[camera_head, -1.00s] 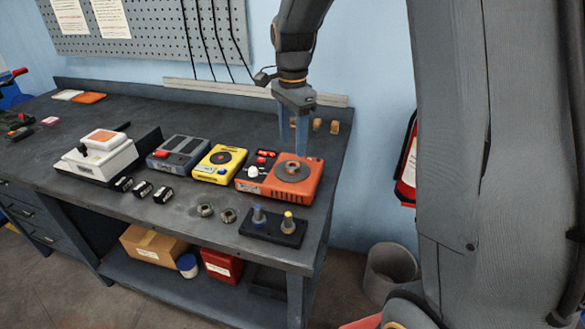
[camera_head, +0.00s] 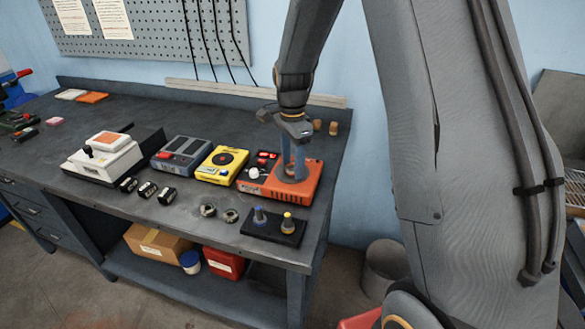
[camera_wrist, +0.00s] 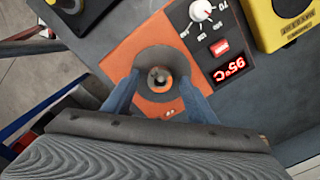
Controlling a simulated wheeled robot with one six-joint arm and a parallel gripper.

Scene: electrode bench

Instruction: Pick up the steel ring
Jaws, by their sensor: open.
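A small steel ring (camera_wrist: 158,77) sits at the middle of a round grey plate (camera_wrist: 150,58) on top of the orange heater (camera_wrist: 130,52), whose red display reads 95°C. My gripper (camera_wrist: 160,84) is open, with one blue finger on each side of the ring in the wrist view. No contact with the ring shows. In the head view my gripper (camera_head: 293,170) is low over the plate on the orange heater (camera_head: 306,192), and its fingers hide the ring there.
Two small ring-shaped pieces (camera_head: 208,210) lie at the bench front, left of a black stand (camera_head: 274,226) with two knobbed posts. A yellow device (camera_head: 221,164) and a grey device (camera_head: 181,152) stand left of the heater. Small brown blocks (camera_head: 333,128) lie behind it.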

